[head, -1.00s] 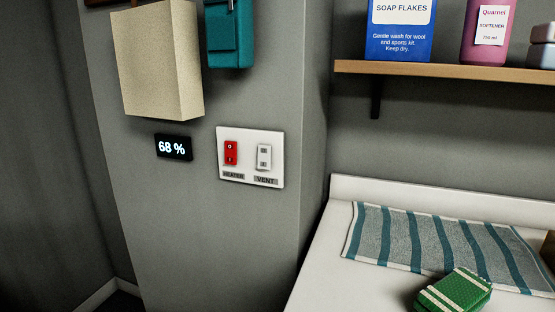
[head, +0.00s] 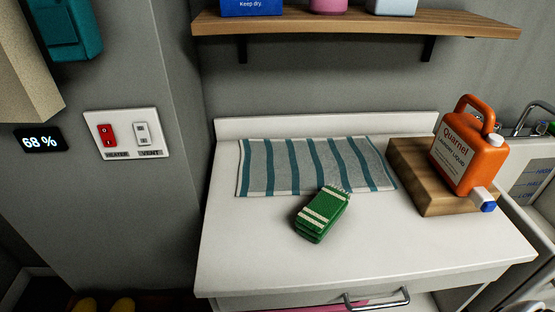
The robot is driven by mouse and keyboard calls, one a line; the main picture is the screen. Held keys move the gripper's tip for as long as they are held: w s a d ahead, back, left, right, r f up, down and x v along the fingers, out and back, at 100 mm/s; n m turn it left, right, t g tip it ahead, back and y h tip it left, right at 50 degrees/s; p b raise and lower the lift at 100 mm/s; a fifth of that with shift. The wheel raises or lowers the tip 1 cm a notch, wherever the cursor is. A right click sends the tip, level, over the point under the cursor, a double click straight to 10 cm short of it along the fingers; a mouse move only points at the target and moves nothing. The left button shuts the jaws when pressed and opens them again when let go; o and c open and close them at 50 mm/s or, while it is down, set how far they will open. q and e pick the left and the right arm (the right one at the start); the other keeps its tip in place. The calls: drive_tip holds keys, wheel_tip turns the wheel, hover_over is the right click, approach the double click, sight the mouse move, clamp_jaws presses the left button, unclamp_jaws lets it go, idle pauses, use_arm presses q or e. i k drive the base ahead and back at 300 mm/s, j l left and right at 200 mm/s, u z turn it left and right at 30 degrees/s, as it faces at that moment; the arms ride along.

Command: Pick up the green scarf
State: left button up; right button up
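The green scarf (head: 322,213) is folded into a small thick block with cream stripes. It lies on the white counter (head: 235,245) in the middle of the head view, its far end touching or just overlapping the near edge of a striped towel (head: 290,168). Its top and front side are in plain sight. Neither of my grippers shows in the head view.
An orange laundry liquid jug (head: 468,150) stands on a wooden block (head: 411,168) right of the towel. A wooden shelf (head: 350,26) hangs above. A handle (head: 378,299) sticks out at the counter's front. The counter left and front of the scarf is clear.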

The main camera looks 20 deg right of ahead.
sight(317, 220)
drive_tip(key=z, duration=1.25)
